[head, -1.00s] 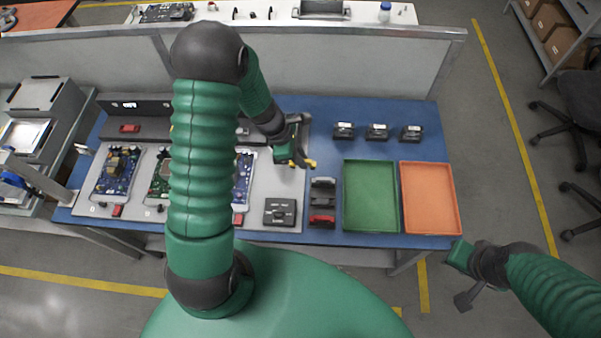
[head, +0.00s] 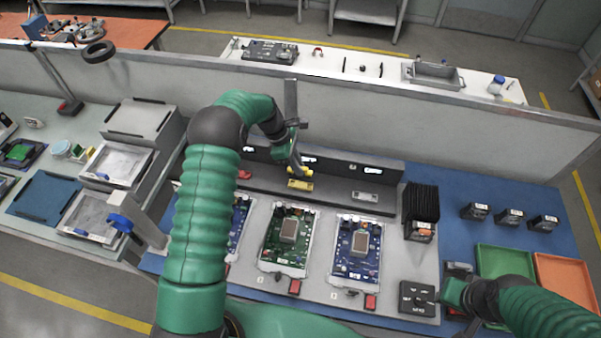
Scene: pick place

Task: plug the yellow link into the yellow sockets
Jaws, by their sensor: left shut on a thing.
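My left gripper (head: 298,168) is shut on the small yellow link (head: 307,172), which is mostly hidden by the fingers. It holds the link just above the yellow sockets (head: 300,185), a small yellow block on the ledge of the dark-grey panel behind the boards. Whether link and sockets touch cannot be told. My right gripper (head: 442,297) hangs at the lower right near the dark button box; its fingers are too unclear to tell open from shut.
A red socket block (head: 244,174) and a pale one (head: 366,197) flank the yellow sockets. Circuit boards (head: 290,238) lie in front. A black finned block (head: 421,205) stands to the right. Green (head: 503,261) and orange (head: 565,275) trays lie at the far right.

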